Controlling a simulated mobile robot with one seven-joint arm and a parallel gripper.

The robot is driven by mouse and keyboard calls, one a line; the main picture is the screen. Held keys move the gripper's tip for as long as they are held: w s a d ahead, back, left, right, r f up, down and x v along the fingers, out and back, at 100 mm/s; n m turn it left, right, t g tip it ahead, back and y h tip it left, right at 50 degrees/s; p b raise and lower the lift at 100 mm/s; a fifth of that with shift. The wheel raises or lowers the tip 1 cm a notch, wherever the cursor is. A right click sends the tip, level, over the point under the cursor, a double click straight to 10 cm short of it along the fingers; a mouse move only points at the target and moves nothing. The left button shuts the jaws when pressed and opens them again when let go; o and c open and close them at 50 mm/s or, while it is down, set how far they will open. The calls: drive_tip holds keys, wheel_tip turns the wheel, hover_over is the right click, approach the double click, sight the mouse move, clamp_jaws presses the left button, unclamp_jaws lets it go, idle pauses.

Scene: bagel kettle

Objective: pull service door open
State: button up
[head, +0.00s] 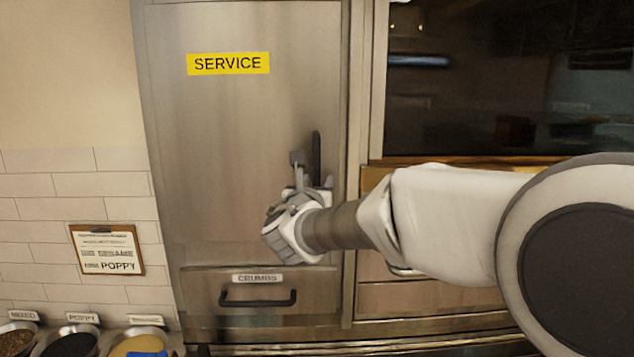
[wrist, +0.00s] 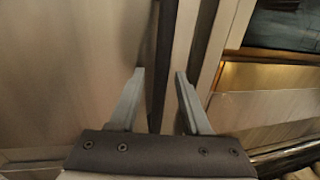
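The service door (head: 235,130) is a tall brushed-metal panel with a yellow SERVICE label (head: 228,63). It looks shut, flush with its frame. Its dark vertical handle (head: 316,160) is near the right edge. My gripper (head: 300,168) is at the handle's height, with a grey finger showing just left of it; the other finger is hard to make out. In the wrist view, my gripper (wrist: 160,74) is open. The dark handle bar (wrist: 163,50) appears between the two spread fingers, with gaps visible. I cannot tell how deep the fingers reach around it.
Below the door is a CRUMBS drawer (head: 256,298) with a dark pull. A dark glass window (head: 500,80) is to the right, behind my arm. A sesame/poppy clipboard (head: 107,250) hangs on the left tiles, above several topping bins (head: 70,345).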

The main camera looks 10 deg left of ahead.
clamp_jaws()
idle(1.2)
